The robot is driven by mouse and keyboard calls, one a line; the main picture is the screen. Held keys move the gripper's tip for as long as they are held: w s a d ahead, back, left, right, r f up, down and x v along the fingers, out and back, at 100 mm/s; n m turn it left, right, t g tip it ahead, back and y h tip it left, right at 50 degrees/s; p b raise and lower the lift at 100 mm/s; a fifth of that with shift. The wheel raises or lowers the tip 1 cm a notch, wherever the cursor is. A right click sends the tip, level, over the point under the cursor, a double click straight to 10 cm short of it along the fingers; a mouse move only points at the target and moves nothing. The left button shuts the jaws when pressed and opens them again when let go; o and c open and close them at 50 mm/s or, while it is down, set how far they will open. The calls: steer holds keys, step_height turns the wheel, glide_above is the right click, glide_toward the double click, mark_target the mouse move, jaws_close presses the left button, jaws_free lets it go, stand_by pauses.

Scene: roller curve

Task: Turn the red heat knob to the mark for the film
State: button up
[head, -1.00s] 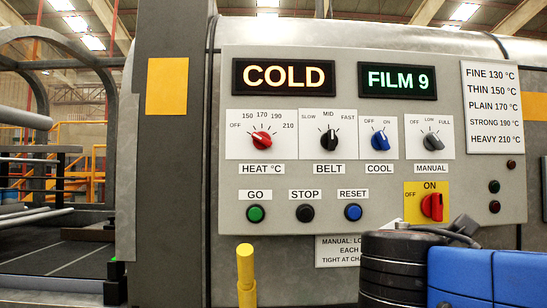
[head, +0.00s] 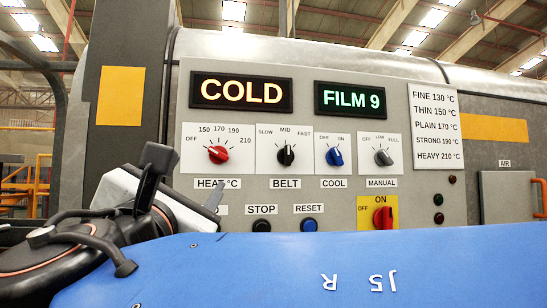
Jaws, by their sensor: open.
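The red heat knob (head: 218,154) sits on a white dial plate marked OFF, 150, 170, 190 and 210, above the HEAT °C label. I cannot tell surely which mark its pointer meets. The lit display (head: 241,92) above reads COLD, and the film display (head: 350,99) reads FILM 9. A film chart (head: 436,125) at the right lists FINE 130, THIN 150, PLAIN 170, STRONG 190 and HEAVY 210. My gripper (head: 190,185) is at the lower left, partly seen, open and apart from the knob, below and left of it in the picture.
The belt knob (head: 286,155), cool knob (head: 334,156) and manual knob (head: 383,157) stand in a row to the right. Below are the black STOP button (head: 262,226), blue RESET button (head: 309,225) and red ON/OFF switch (head: 383,218). My blue arm covers the bottom; GO is hidden.

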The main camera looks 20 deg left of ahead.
mark_target(218, 154)
steer(key=x, duration=1.7)
steer(key=shift+f, duration=0.1)
steer(key=c, duration=1.1)
